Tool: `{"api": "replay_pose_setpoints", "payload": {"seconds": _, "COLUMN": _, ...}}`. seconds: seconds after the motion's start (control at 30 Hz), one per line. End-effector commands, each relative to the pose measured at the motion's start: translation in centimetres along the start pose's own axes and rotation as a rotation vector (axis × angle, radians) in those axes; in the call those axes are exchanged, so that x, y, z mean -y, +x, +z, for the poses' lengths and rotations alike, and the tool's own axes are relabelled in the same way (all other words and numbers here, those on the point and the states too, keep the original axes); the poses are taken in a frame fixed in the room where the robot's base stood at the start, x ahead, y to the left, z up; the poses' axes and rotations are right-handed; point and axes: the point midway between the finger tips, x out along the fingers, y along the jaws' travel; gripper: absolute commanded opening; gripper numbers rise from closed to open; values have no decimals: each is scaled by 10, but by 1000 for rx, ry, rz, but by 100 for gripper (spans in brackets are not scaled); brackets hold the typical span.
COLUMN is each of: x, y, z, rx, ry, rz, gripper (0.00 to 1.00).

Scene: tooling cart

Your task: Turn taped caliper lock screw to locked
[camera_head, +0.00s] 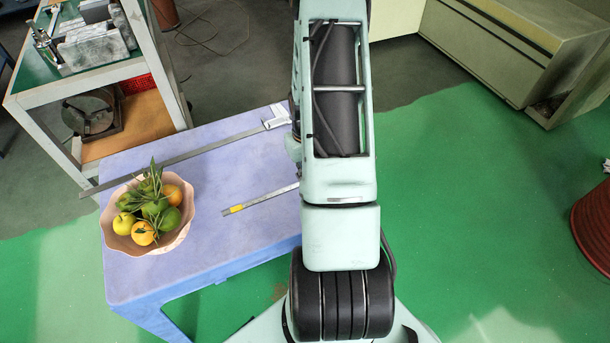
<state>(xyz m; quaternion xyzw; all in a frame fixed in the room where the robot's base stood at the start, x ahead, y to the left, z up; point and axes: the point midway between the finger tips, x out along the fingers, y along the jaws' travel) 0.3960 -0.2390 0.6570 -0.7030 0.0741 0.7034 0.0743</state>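A small caliper (264,197) lies on the purple-blue table top (225,242). Yellow tape (237,208) is wrapped near its left end. Its right end runs behind my arm, so its jaws and lock screw are hidden and I cannot tell the screw's position. A longer caliper (190,155) without visible tape lies farther back, with its jaw end beside my arm. My arm rises through the middle of the view, over the table's right side. My gripper is not in view.
A pink bowl of fruit (181,238) stands on the table's left, close to the long caliper's left end. A tooling cart (158,72) with metal blocks and a red bin stands behind left. A grey cabinet (515,50) is back right.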

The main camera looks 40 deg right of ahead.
Motion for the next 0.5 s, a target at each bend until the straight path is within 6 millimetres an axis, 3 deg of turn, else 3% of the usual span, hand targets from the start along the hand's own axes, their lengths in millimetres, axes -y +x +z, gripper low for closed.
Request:
{"api": "replay_pose_setpoints", "payload": {"seconds": 0.13, "x": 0, "y": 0, "z": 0, "rx": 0, "ry": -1, "rz": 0, "gripper": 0}}
{"api": "replay_pose_setpoints", "payload": {"seconds": 0.3, "x": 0, "y": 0, "z": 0, "rx": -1, "ry": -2, "rz": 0, "gripper": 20}}
{"api": "replay_pose_setpoints", "payload": {"seconds": 0.5, "x": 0, "y": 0, "z": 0, "rx": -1, "ry": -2, "rz": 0, "gripper": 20}}
